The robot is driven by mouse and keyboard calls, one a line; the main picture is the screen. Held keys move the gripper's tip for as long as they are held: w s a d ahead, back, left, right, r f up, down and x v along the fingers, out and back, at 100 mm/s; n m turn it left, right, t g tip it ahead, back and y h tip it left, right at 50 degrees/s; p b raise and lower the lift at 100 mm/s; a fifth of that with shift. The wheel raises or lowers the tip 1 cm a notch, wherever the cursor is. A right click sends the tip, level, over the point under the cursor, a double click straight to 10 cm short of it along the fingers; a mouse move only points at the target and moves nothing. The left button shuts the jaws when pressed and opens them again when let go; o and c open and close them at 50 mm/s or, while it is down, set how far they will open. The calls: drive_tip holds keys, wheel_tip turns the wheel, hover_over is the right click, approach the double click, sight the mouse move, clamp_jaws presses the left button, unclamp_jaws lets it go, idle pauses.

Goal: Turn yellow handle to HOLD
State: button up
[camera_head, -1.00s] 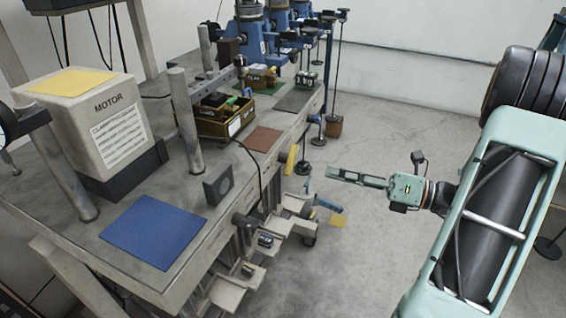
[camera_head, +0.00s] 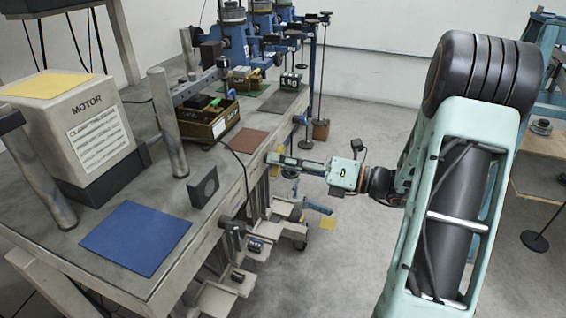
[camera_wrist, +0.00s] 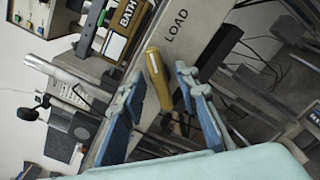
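The yellow handle (camera_wrist: 153,68) shows in the wrist view as a short bar at the bench's front edge. It lies in the gap between my fingers; I see no contact with either. In the head view a bit of the handle (camera_head: 277,170) shows just below my fingers, the rest hidden by them. My gripper (camera_wrist: 157,88) is open and empty, its blue-padded fingers either side of the handle. It also shows in the head view (camera_head: 278,160), beside the bench edge. The word LOAD (camera_wrist: 176,25) is printed beside the handle. I see no HOLD marking.
The grey bench (camera_head: 225,190) carries a MOTOR box (camera_head: 90,125), a blue mat (camera_head: 135,237), a brown mat (camera_head: 248,141) and a wooden bin (camera_head: 205,125). Pedals and brackets (camera_head: 215,298) stick out below its front edge. Open floor (camera_head: 345,280) lies to the right.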

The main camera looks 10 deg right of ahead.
drive_tip(key=shift+c, duration=0.4)
clamp_jaws()
drive_tip(key=shift+n, duration=0.4)
drive_tip(key=n+b, duration=0.5)
drive_tip(key=n, duration=1.2)
drive_tip(key=shift+b, duration=0.35)
